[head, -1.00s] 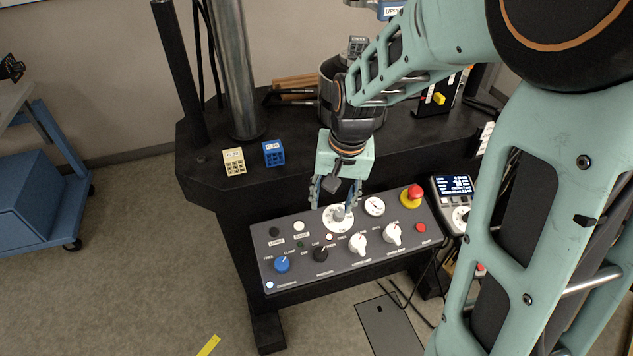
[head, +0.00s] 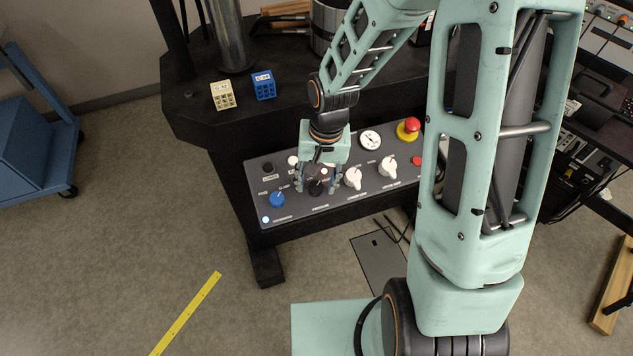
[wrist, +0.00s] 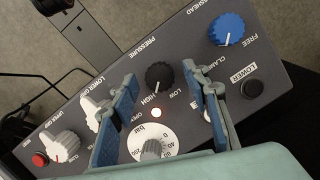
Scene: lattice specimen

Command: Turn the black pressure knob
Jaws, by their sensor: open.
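The black pressure knob (wrist: 159,76) sits on the grey control panel (wrist: 118,58), between the labels PRESSURE and HIGH/LOW. In the wrist view its white mark faces down, near HIGH. In the head view the knob (head: 316,188) is partly behind the fingers. My gripper (head: 315,189) is open and points down over the knob. In the wrist view the blue finger pads of my gripper (wrist: 160,84) stand on either side of the knob, with gaps. I cannot tell exactly how far the fingertips are above the panel.
A blue knob (head: 277,199) is left of the black one, and white knobs (head: 353,177) are to its right. A dial gauge (head: 370,140) and a red emergency button (head: 410,126) are further right. A lit indicator (wrist: 156,112) is close to the black knob.

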